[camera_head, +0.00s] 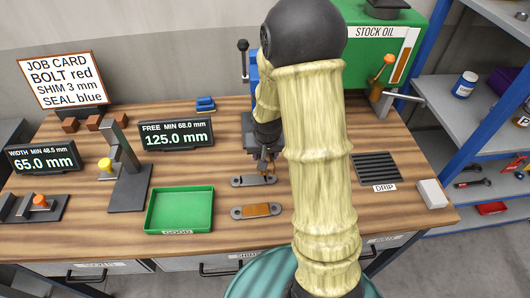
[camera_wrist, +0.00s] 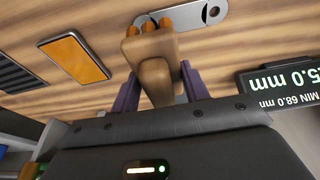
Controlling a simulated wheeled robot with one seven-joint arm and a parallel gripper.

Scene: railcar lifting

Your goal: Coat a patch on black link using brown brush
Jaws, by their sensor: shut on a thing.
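My gripper (camera_wrist: 157,85) is shut on a brown brush (camera_wrist: 155,70) with orange bristle tips. In the head view the brush (camera_head: 264,167) points down at the right end of a grey link with a dark middle (camera_head: 248,181). This link also shows in the wrist view (camera_wrist: 198,20), its left end behind the bristles. I cannot tell whether the bristles touch it. A second link (camera_head: 239,213) with an orange-brown middle lies nearer me on the wooden bench. An orange pad with a dark rim (camera_wrist: 75,58) lies beside the brush in the wrist view; my arm hides it in the head view.
A green tray (camera_head: 180,232) is left of the links. A display reading 125.0 mm (camera_head: 176,135) and a measuring stand (camera_head: 128,178) are behind and left. A drip grille (camera_head: 377,167) and white block (camera_head: 432,193) are on the right. My arm covers the bench's middle.

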